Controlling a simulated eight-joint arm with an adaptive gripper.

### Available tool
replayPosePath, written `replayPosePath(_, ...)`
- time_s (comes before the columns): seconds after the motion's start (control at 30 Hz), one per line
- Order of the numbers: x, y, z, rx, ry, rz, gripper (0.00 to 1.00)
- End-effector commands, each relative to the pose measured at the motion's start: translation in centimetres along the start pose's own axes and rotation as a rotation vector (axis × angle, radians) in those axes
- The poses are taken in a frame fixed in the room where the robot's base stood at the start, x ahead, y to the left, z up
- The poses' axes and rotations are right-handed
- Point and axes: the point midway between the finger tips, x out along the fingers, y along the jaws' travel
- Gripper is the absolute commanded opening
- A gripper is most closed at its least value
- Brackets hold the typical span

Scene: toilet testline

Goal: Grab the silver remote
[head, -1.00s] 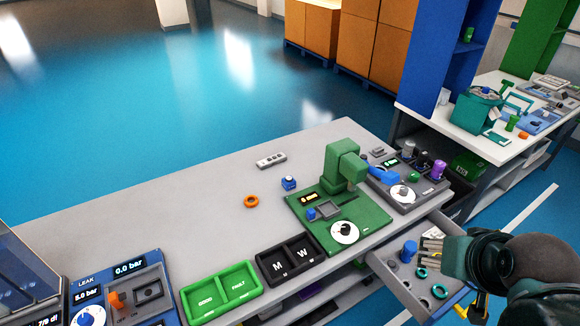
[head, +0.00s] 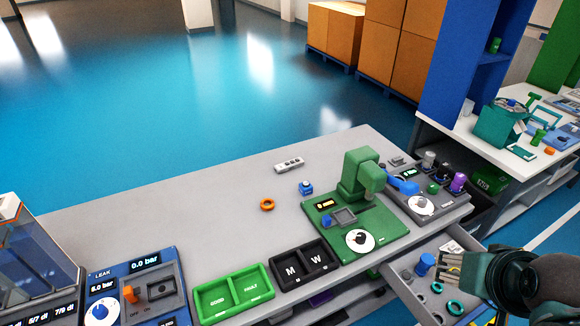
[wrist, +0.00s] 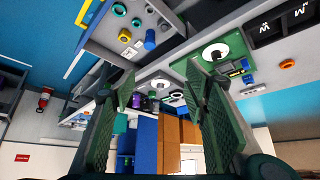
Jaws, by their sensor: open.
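The silver remote (head: 289,164) lies on the grey bench (head: 170,215) near its far edge, with small buttons along its top. It is left of the green press station and behind the orange ring. My gripper (head: 450,268) is at the lower right in the head view, over the open drawer and well apart from the remote. In the wrist view my gripper (wrist: 165,100) shows its two fingers spread, with nothing between them.
A green press (head: 360,180) stands between my gripper and the remote. An orange ring (head: 267,205) and a blue part (head: 305,188) lie near the remote. The open drawer (head: 415,305) holds rings and a blue cylinder. Green and black trays line the front edge.

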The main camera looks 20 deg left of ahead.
Motion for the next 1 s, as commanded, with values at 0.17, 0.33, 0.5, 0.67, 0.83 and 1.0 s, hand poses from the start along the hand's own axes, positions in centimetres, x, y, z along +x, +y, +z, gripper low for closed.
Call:
replayPosePath(0.17,0.0,0.0,0.0,0.0,0.0,0.0,0.45)
replayPosePath(0.33,-0.1,-0.1,-0.3,0.003,-0.002,-0.001,0.45)
replayPosePath(0.5,-0.2,-0.5,-1.8,0.014,-0.012,-0.007,0.45)
replayPosePath(0.67,-0.5,-1.2,-4.1,0.037,-0.03,-0.014,0.45)
replayPosePath(0.83,-0.5,-2.3,-7.4,0.068,-0.054,-0.024,0.45)
replayPosePath(1.0,-0.3,-3.5,-10.6,0.1,-0.081,-0.032,0.45)
